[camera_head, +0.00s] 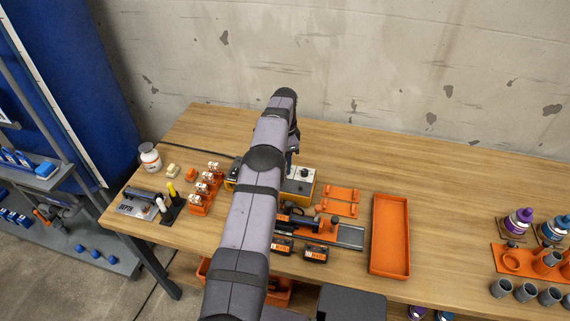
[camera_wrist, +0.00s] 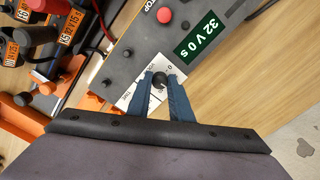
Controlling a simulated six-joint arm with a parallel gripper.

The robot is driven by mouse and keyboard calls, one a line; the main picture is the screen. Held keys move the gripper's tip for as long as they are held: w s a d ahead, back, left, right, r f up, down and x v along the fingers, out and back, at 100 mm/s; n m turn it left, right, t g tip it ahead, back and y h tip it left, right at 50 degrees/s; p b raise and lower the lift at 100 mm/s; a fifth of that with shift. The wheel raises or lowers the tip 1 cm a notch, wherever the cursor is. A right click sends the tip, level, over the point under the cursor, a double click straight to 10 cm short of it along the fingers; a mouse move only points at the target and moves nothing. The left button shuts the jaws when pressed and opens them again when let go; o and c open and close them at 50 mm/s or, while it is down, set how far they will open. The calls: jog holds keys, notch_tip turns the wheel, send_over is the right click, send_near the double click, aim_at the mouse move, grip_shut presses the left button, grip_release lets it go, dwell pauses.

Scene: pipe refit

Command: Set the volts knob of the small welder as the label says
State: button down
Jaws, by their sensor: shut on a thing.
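The small welder shows in the wrist view as a dark grey panel (camera_wrist: 128,57) with a green display (camera_wrist: 200,36) reading "32 V 0 s". A dark round knob (camera_wrist: 159,80) sits on a white dial plate between my blue fingertips. My gripper (camera_wrist: 161,84) is shut on this knob. Its dial lettering is too small to read surely. In the head view the yellow-sided welder (camera_head: 303,184) stands behind my arm, which hides part of it. Black boxes with orange labels (camera_wrist: 72,27) lie at the left of the wrist view; one seems to read "15 V 15 s".
A red stop button (camera_wrist: 165,15) is on the welder panel. Orange holders (camera_head: 340,202) and an empty orange tray (camera_head: 390,236) lie right of the welder. Bare table lies behind the tray.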

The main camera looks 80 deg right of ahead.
jog(key=shift+m, duration=0.6)
jog(key=c, duration=1.6)
grip_release()
jog(key=shift+r, duration=3.7)
